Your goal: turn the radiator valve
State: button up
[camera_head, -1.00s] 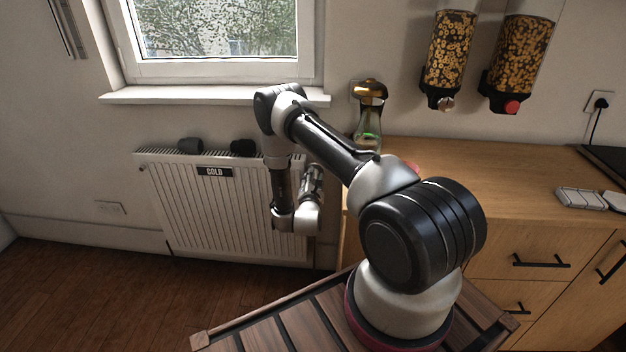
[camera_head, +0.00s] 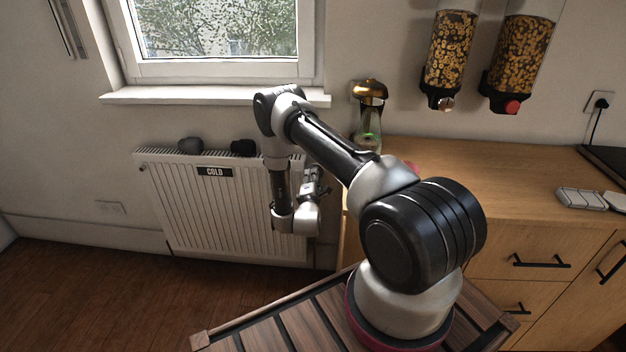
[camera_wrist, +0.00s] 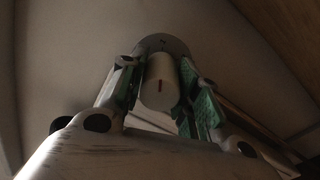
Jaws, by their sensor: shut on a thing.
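The radiator (camera_head: 225,205) stands against the wall under the window, with a "COLD" label (camera_head: 214,171) on its upper front. In the wrist view the white valve knob (camera_wrist: 160,82) has a small reddish-brown mark and a round plate behind it. My gripper (camera_wrist: 160,92) has its green-padded fingers on both sides of the knob and is shut on it. In the head view my gripper (camera_head: 318,178) is at the radiator's right end, partly behind my wrist. The knob cannot be made out there.
A wooden counter (camera_head: 480,180) with drawers stands close to the right of the radiator. On it is a glass bottle (camera_head: 369,130). Two dark bundles (camera_head: 190,146) (camera_head: 243,147) lie on the radiator top. Cereal dispensers (camera_head: 450,55) hang above the counter. The floor at left is clear.

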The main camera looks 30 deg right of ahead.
jog(key=m, duration=0.5)
jog(key=shift+m, duration=0.3)
jog(key=m, duration=0.4)
jog(key=shift+m, duration=0.3)
jog(key=m, duration=0.5)
jog(key=shift+m, duration=0.3)
jog(key=m, duration=0.5)
jog(key=shift+s+m, duration=0.1)
jog(key=shift+m, duration=0.2)
jog(key=m, duration=0.5)
jog(key=shift+d+m+g+h, duration=0.1)
jog(key=shift+m+g+h, duration=0.2)
jog(key=m, duration=0.9)
jog(key=shift+m, duration=2.7)
